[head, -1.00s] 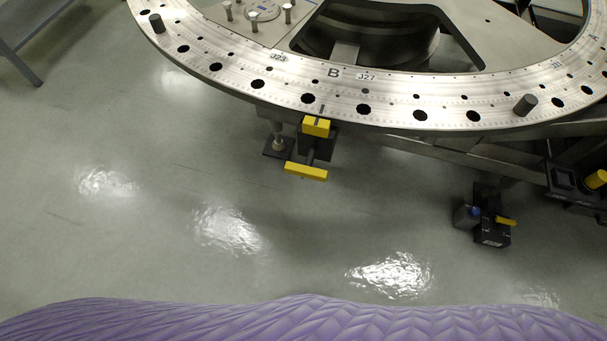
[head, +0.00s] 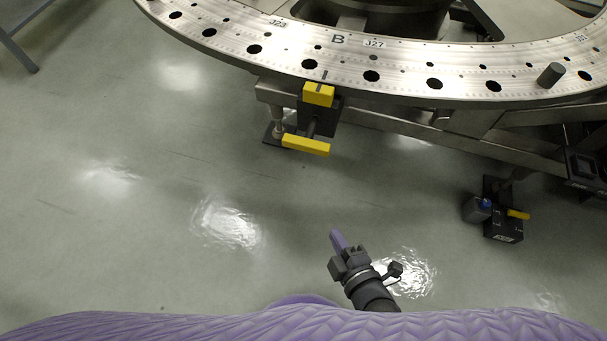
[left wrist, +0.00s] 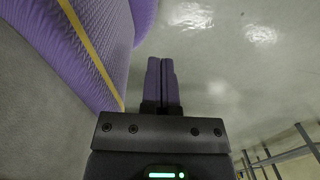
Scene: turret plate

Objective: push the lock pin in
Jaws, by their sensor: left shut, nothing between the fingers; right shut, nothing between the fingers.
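The lock pin unit shows in the head view at the rim of the turret plate (head: 400,65). It has a yellow block (head: 318,94) on top, a black body (head: 319,117) and a yellow crossbar handle (head: 306,145) standing out toward me. My right gripper (head: 338,238) is shut and empty, in front of and below the handle, well apart from it. My left gripper (left wrist: 163,80) is shut and empty in the left wrist view, over bare floor beside my purple-covered body. It is not in the head view.
A black device with a yellow lever (head: 518,214) stands at the lower right. A dark post (head: 551,75) rises from the plate's right side. A metal stand (head: 18,45) is at the upper left. The floor between my right gripper and the handle is clear.

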